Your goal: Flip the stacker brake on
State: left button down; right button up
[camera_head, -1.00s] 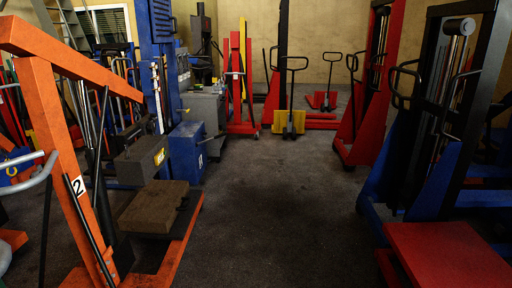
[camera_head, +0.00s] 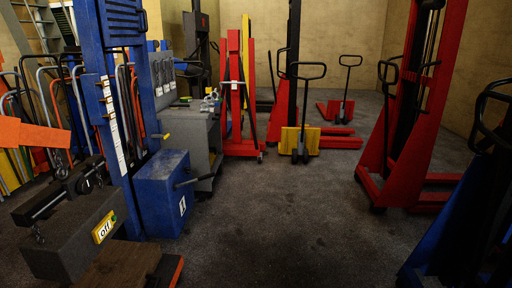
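Several stackers and lifts stand around the floor, and I cannot tell which one the task means. A tall red stacker (camera_head: 437,85) with a black mast stands at the right. A dark blue stacker (camera_head: 434,246) with a black loop handle is cut off at the lower right. A tall blue machine (camera_head: 92,47) with a blue box (camera_head: 163,190) marked "1" at its foot stands at the left. I cannot make out a brake on any of them. Neither of my grippers is in view.
A grey block (camera_head: 62,233) with a yellow "off" label hangs at the lower left. An orange beam (camera_head: 38,134) crosses the left edge. A pallet jack with a yellow front (camera_head: 311,139) and red frames (camera_head: 232,105) stand farther back. The middle floor (camera_head: 275,225) is clear.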

aim_at(202, 199)
jog(key=i, duration=2.55)
jog(key=i+u, duration=0.25)
jog(key=i, duration=0.2)
jog(key=i+l+u, duration=0.25)
jog(key=i, duration=0.2)
jog(key=i+l+u, duration=0.2)
jog(key=i, duration=0.25)
jog(key=i+l+u, duration=0.7)
jog(key=i+l, duration=0.15)
jog(key=i+l+u, duration=0.25)
jog(key=l, duration=0.2)
jog(key=i+l+u, duration=0.2)
jog(key=l, duration=0.2)
